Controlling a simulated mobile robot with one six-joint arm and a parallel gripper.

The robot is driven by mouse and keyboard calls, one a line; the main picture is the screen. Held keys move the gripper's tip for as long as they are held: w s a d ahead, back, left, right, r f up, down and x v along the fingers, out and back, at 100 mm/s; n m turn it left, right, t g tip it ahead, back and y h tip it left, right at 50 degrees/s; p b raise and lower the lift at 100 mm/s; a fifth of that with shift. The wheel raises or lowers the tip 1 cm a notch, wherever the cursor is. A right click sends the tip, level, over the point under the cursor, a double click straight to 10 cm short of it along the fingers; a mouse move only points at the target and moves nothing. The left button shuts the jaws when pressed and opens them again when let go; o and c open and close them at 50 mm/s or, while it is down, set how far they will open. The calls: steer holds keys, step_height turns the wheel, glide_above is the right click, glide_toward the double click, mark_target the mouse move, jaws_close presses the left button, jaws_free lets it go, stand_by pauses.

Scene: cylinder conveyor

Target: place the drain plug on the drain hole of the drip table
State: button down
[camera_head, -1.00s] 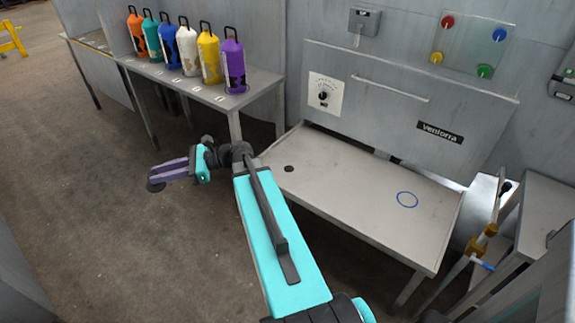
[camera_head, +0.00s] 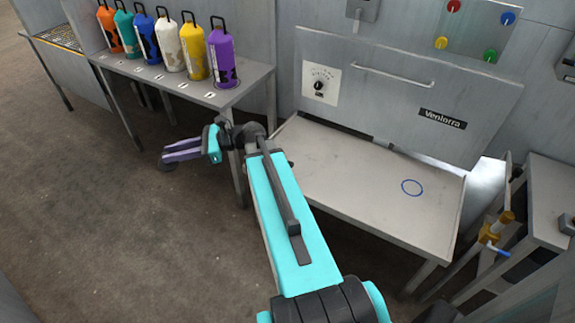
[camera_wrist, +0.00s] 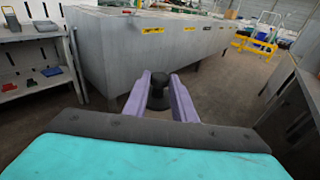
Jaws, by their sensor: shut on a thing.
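My gripper (camera_head: 165,157) is shut on the drain plug (camera_head: 168,165), a dark round piece at the fingertips. It is held over open floor, left of the drip table. In the wrist view the black plug (camera_wrist: 158,93) sits between the purple fingers. The drip table (camera_head: 345,180) is a grey metal table with a raised back panel. A blue ring (camera_head: 411,187) is marked on its right part.
A side table (camera_head: 200,93) at the back left carries several coloured bottles, with a purple bottle (camera_head: 222,55) nearest the drip table. A grey stand (camera_head: 550,200) with a yellow-and-blue fitting is at the right. The floor at left is clear.

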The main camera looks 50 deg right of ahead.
steer(key=shift+w+f, duration=0.1)
steer(key=s+d+f+m+t+h+b, duration=0.25)
steer(key=d+f+b, duration=0.55)
steer(key=d, duration=0.4)
steer(key=s+d+f+m+t+h+b, duration=0.25)
steer(key=d+f+b, duration=0.5)
steer(key=d, duration=0.45)
steer(key=s+d+f+m+h+b, duration=0.2)
steer(key=s+d+f+h+b, duration=0.1)
steer(key=s+d+f+b, duration=0.4)
steer(key=s+d+f+m+t+h+b, duration=0.1)
steer(key=s+d+f+m+h+b, duration=0.2)
steer(key=d, duration=0.9)
steer(key=s+f+h+b, duration=0.1)
steer(key=s+f+b, duration=0.2)
steer(key=s+b, duration=0.1)
steer(key=shift+s+d+f+t+h+b, duration=0.3)
steer(key=shift+s+d+f+b, duration=0.1)
steer(key=shift+s, duration=0.3)
steer(key=shift+w, duration=0.1)
steer(key=w+d+b, duration=0.1)
steer(key=w, duration=0.3)
steer(key=w+d+f+b, duration=0.1)
steer(key=w, duration=0.4)
steer(key=w+d, duration=0.1)
steer(key=w, duration=0.4)
steer(key=shift+w+d+f+b, duration=0.15)
steer(key=shift+d+f+b, duration=0.1)
steer(key=shift+d+b, duration=0.15)
steer(key=shift+w, duration=0.55)
